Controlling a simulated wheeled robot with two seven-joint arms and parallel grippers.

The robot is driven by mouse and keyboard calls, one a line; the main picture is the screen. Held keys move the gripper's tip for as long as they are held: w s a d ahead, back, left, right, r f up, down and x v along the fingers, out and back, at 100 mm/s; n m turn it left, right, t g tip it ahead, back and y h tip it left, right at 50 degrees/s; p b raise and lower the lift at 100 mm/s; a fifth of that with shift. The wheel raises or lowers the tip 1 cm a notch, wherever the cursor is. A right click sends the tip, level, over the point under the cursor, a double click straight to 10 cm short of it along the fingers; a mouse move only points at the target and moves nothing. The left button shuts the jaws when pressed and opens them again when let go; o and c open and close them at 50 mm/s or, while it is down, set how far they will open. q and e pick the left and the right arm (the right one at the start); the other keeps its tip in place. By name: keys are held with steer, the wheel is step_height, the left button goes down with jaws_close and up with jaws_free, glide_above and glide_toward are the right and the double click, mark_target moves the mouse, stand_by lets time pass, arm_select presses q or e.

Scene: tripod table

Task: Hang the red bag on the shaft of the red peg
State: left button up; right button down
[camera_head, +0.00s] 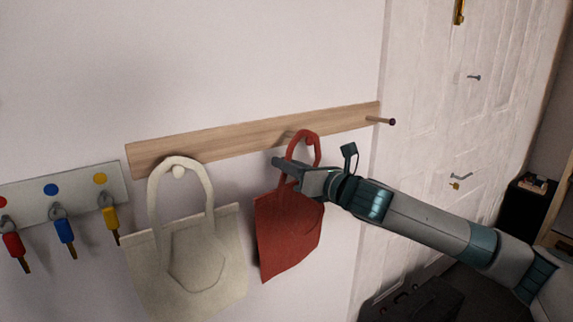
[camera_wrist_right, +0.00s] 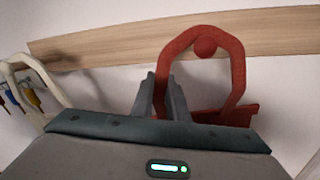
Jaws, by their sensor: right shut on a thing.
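The red bag (camera_head: 290,238) hangs tilted below the wooden rail. My right gripper (camera_head: 288,166) is shut on the left strand of its handle. The handle loop (camera_wrist_right: 239,75) stands up as an arch in the right wrist view. The round head of the red peg (camera_wrist_right: 205,47) shows inside the loop, just under its top. In the head view the peg's head (camera_head: 309,141) also shows within the loop, and its pale shaft runs left to the rail. I cannot tell whether the strap touches the shaft. My left gripper is out of view.
The wooden rail (camera_head: 235,135) is fixed to the wall. A cream bag (camera_head: 180,262) hangs on a pale peg at left. A dark-tipped peg (camera_head: 391,121) at right is empty. A key board (camera_head: 75,196) holds keys at far left. A white door stands right.

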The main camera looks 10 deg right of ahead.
steer(key=shift+f, duration=0.1)
